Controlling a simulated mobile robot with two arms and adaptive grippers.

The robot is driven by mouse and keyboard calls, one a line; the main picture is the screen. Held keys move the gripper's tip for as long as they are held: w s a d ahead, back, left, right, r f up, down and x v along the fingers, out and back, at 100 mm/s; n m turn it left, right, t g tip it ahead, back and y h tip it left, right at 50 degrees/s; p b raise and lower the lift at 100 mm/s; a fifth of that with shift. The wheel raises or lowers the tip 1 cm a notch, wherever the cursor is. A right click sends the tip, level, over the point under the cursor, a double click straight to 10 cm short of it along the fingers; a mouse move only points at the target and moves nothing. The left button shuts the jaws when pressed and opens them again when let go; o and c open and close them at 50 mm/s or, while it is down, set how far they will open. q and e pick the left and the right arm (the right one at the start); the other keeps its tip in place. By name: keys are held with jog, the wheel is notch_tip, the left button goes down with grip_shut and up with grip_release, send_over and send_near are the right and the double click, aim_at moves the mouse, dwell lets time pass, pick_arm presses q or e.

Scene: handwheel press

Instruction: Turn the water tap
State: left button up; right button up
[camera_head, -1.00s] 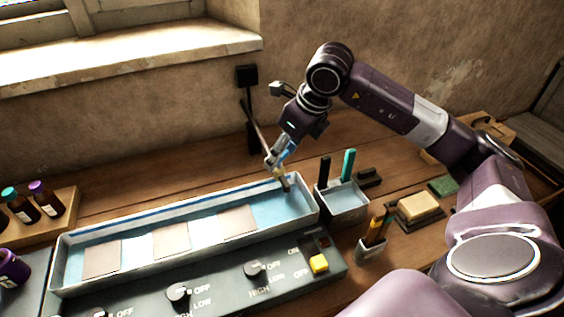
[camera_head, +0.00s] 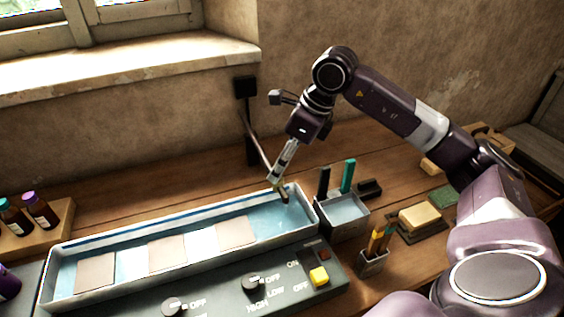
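The water tap is a dark fixture with an upright post (camera_head: 250,145) below a black box on the wall. Its thin dark spout slants down to the right, and its end (camera_head: 284,193) is over the right part of the long water tray (camera_head: 160,238). My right gripper (camera_head: 274,178) points down at the lower part of the spout and overlaps it in the picture. I cannot tell whether it touches the spout, or how far apart its fingers are. No separate tap handle can be made out. My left gripper is out of view.
The tray holds several flat sheets, with a control panel (camera_head: 225,290) of knobs in front. Bottles (camera_head: 40,210) are at left.

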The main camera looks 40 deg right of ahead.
jog(key=o, duration=1.2)
jog(key=shift+c, duration=0.2)
jog(key=v, duration=1.2)
